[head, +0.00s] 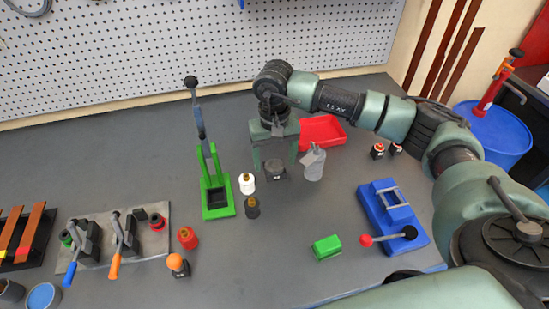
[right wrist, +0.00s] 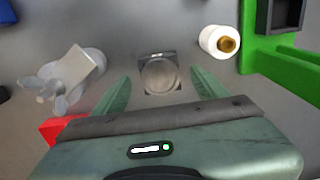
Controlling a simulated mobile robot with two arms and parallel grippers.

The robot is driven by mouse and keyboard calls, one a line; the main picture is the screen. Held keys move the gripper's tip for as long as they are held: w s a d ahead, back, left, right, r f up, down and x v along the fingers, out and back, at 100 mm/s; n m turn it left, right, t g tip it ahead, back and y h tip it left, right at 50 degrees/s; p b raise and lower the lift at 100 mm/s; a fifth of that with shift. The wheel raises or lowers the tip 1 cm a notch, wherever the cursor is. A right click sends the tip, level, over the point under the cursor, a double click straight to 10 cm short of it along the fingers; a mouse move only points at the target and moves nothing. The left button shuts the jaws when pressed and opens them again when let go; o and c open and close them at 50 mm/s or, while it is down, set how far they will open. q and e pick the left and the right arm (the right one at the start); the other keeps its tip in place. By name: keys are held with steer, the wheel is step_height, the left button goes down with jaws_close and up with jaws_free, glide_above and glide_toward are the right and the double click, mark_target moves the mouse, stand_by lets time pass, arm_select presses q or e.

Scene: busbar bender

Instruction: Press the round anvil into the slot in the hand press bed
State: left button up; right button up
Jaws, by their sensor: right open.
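The round anvil (head: 275,171) is a dark grey piece with a round top on a squarish base. It stands on the grey bench below my right gripper (head: 274,157). In the right wrist view the anvil (right wrist: 158,75) lies between my right gripper's two green fingers (right wrist: 161,88), which are open and apart from it. The green hand press (head: 216,193) with its raised lever stands to the left. Its bed has a dark rectangular slot, which shows empty. Part of the press (right wrist: 262,52) shows at the top right of the wrist view. My left gripper is not in view.
A grey canister (head: 314,163) and red tray (head: 322,131) are right of the anvil. A green block (head: 327,247) and blue tool (head: 393,214) lie nearer right.

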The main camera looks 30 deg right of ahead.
mark_target(274, 165)
step_height(274, 165, up, 8)
steer(key=b, duration=0.1)
steer(key=shift+f, duration=0.1)
stand_by(0.5)
